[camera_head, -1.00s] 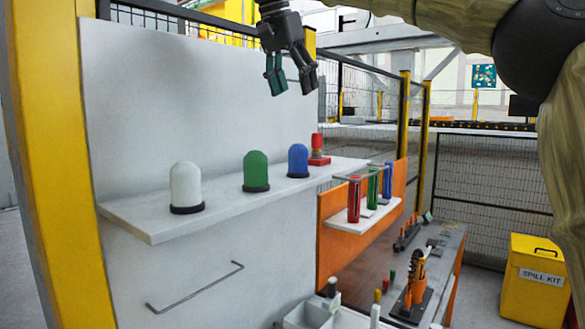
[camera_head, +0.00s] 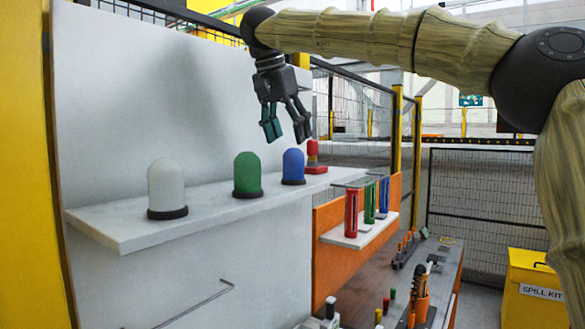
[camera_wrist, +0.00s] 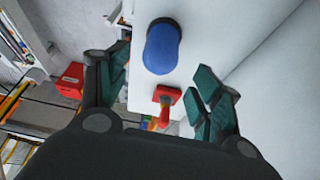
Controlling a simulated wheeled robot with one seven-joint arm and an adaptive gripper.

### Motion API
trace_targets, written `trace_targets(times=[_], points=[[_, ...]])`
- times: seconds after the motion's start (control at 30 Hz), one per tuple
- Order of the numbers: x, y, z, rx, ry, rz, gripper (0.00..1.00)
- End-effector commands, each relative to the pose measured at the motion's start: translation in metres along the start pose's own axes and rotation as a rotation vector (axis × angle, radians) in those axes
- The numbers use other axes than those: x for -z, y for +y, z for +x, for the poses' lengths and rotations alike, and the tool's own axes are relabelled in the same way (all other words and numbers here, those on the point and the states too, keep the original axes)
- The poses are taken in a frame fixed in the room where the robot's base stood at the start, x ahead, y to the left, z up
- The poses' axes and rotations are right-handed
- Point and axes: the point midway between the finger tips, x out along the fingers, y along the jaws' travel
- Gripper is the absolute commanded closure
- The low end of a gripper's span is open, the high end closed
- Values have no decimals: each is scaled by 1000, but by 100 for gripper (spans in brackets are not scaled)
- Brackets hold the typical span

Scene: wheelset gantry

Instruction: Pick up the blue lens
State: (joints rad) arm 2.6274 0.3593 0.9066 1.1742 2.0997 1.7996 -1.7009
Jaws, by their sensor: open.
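The blue lens (camera_head: 293,166) is a dome on a dark base ring, upright on the white shelf (camera_head: 125,229) between the green lens and a red item. In the wrist view the blue lens (camera_wrist: 162,47) lies ahead of my gripper, near the top middle. My gripper (camera_head: 287,134) is open and empty, fingers pointing down, above the level of the blue lens in the head view. Its fingers also show at both sides of the wrist view (camera_wrist: 163,98), apart from the lens.
A green lens (camera_head: 248,174) and a white lens (camera_head: 166,188) stand left of the blue one. A red item (camera_head: 314,160) stands close on its right. A white panel (camera_head: 130,100) rises behind the shelf. Red, green and blue holders (camera_head: 369,202) stand on a lower shelf.

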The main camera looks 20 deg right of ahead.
Motion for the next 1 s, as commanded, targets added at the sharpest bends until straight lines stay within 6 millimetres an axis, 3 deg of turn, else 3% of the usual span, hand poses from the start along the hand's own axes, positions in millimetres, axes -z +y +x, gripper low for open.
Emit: trace_targets(times=[0.23, 0.6, 0.87, 1.0], points=[[2, 0, 13, -1, 0, -1, 35], [3, 0, 54, 1, 0, -3, 35], [3, 0, 57, 2, 0, -3, 35], [3, 0, 57, 2, 0, -4, 57]])
